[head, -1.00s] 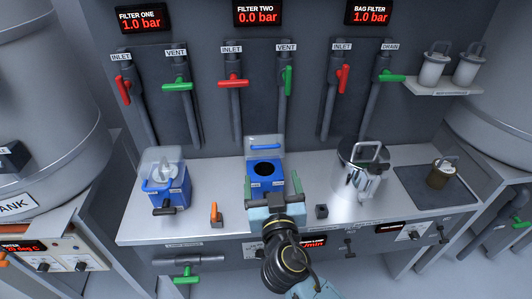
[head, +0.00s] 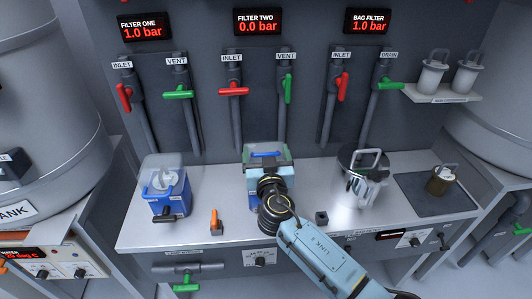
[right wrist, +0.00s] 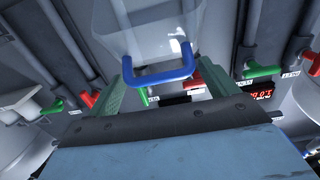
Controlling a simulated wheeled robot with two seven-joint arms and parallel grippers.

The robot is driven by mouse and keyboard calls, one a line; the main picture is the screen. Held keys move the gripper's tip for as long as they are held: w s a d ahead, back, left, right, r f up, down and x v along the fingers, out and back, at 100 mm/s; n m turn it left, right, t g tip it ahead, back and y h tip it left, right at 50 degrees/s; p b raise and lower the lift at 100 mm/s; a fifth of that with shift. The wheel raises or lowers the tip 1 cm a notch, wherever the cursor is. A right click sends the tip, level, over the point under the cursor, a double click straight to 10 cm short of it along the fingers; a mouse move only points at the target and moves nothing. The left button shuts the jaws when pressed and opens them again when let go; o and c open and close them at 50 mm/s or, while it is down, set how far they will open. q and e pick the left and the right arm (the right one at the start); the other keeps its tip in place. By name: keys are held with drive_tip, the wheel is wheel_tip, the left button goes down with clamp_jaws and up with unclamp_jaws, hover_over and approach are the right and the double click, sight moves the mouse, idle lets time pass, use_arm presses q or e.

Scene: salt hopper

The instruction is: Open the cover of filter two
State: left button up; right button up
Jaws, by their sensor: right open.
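The filter two housing (head: 249,190) is blue and stands mid-bench, mostly hidden by my right arm. Its clear cover (head: 263,146) stands raised at the back of the housing. In the right wrist view the clear cover (right wrist: 150,40) has a blue handle (right wrist: 158,77) lying between my open fingers. My right gripper (head: 268,161) is over the housing, in front of the raised cover; it also shows in the right wrist view (right wrist: 170,84). Whether a finger touches the handle I cannot tell. The filter two display (head: 259,22) reads 0.0 bar. My left gripper is not in view.
The filter one housing (head: 166,187) stands left on the bench, an orange-handled piece (head: 215,223) between. A steel bag filter pot (head: 360,176) stands right. Filter two's red inlet handle (head: 234,90) is horizontal; its green vent handle (head: 288,88) is upright.

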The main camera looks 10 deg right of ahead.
drive_tip(key=shift+w, duration=0.15)
drive_tip(key=c, duration=1.4)
drive_tip(key=shift+w+r+p, duration=0.15)
drive_tip(key=shift+r+p, duration=0.1)
drive_tip(key=shift+p, duration=0.2)
drive_tip(key=w+r+g+p, duration=0.1)
drive_tip(key=p, duration=0.2)
drive_tip(key=w+r+g+p, duration=0.1)
drive_tip(key=w+g+p, duration=0.1)
drive_tip(key=p, duration=0.1)
drive_tip(key=w+r+g+p, duration=0.1)
drive_tip(key=w+p, duration=0.1)
drive_tip(key=p, duration=0.1)
drive_tip(key=shift+w+r+g, duration=0.1)
drive_tip(key=shift+w+g, duration=0.15)
drive_tip(key=shift+g, duration=0.05)
drive_tip(key=shift+w+g, duration=0.3)
drive_tip(key=shift+w, duration=0.45)
drive_tip(key=shift+w+b, duration=0.45)
drive_tip(key=shift+b, duration=0.1)
drive_tip(key=shift+w+r+b, duration=0.1)
drive_tip(key=shift+w+b, duration=0.2)
drive_tip(key=shift+w, duration=0.2)
